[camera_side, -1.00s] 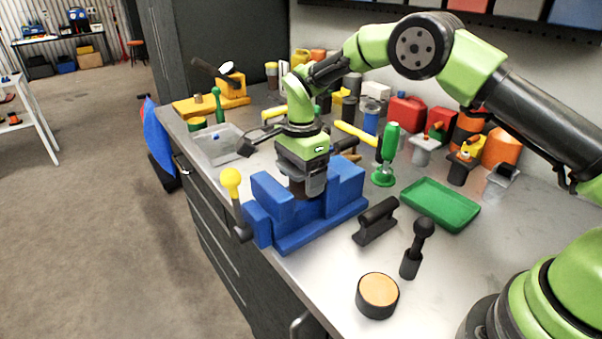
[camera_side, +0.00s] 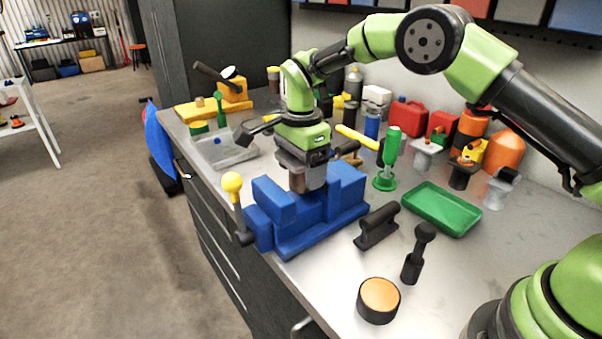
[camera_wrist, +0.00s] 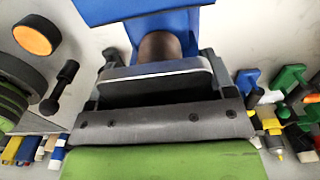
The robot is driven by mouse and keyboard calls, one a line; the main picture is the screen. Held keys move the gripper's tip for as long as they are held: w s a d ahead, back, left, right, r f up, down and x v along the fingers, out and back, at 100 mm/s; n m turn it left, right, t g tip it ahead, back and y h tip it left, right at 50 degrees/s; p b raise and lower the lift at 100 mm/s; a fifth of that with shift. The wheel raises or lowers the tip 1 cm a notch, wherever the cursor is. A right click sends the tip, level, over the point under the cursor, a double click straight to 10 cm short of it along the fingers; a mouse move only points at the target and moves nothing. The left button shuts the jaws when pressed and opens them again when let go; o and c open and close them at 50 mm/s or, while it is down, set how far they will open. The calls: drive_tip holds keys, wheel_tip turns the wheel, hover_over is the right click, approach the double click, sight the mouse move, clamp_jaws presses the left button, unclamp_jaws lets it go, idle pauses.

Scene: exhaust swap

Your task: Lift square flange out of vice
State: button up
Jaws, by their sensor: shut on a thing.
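The blue vice (camera_side: 310,228) sits at the bench's front edge, with a yellow-knobbed handle (camera_side: 232,184) at its left end. My gripper (camera_side: 306,180) points down above the vice's jaws. In the wrist view, my gripper (camera_wrist: 155,85) is shut on the square flange (camera_wrist: 155,68), a grey plate with a pale edge. A brown round pipe (camera_wrist: 158,46) shows beyond the plate, against the blue vice (camera_wrist: 180,22). The pipe (camera_side: 297,182) also shows under my gripper in the side view. Its lower end is hidden by the vice's front jaw, so I cannot tell whether it is clear.
A black-handled block (camera_side: 377,226), a black knobbed tool (camera_side: 417,255) and an orange-topped disc (camera_side: 379,299) lie right of the vice. A green tray (camera_side: 441,208) and a green-handled tool (camera_side: 390,160) stand behind. A clear bin (camera_side: 226,150) is at left.

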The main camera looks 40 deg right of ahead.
drive_tip(key=shift+r, duration=2.75)
